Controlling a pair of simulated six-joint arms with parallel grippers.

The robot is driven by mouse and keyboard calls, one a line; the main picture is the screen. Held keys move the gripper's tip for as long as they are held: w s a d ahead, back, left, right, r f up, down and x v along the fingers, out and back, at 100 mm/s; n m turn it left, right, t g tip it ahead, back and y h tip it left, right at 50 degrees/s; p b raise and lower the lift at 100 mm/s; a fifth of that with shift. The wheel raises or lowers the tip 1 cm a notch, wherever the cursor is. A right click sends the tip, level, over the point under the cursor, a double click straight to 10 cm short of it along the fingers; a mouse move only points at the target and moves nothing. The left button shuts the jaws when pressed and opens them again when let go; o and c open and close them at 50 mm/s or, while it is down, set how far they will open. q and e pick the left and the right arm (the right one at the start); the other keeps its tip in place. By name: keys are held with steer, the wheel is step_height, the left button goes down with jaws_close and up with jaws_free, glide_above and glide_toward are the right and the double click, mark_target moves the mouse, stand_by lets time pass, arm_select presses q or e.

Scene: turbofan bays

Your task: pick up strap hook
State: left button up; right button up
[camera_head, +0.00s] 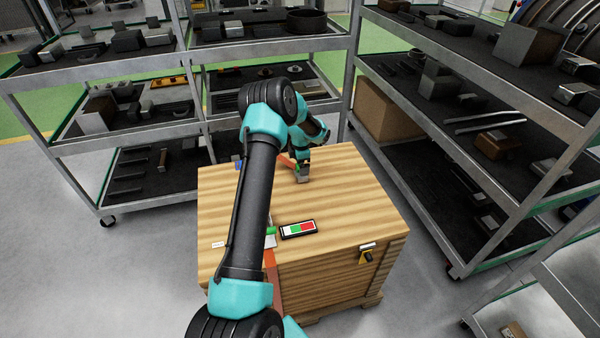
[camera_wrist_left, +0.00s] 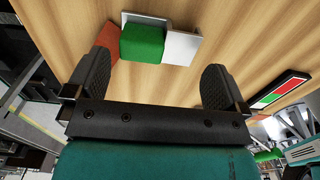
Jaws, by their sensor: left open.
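A green block (camera_wrist_left: 142,43) sits between a pale metal plate (camera_wrist_left: 181,48) and an orange strap (camera_wrist_left: 106,39) on the wooden crate top; I take this as the strap hook. In the head view a green piece (camera_head: 271,230) with an orange strap (camera_head: 272,280) shows beside my arm, which partly hides it. My left gripper (camera_head: 303,178) is low over the crate's far part. In the left wrist view its fingers (camera_wrist_left: 155,75) are spread wide, with the green block ahead of and between them, nothing held. My right gripper is not seen.
Loaded shelf racks stand behind, left and right (camera_head: 440,150). Grey floor is open at the left front.

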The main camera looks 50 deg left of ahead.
arm_select(q)
steer(key=shift+f, duration=1.95)
steer(key=shift+c, duration=0.4)
steer(key=c, duration=0.6)
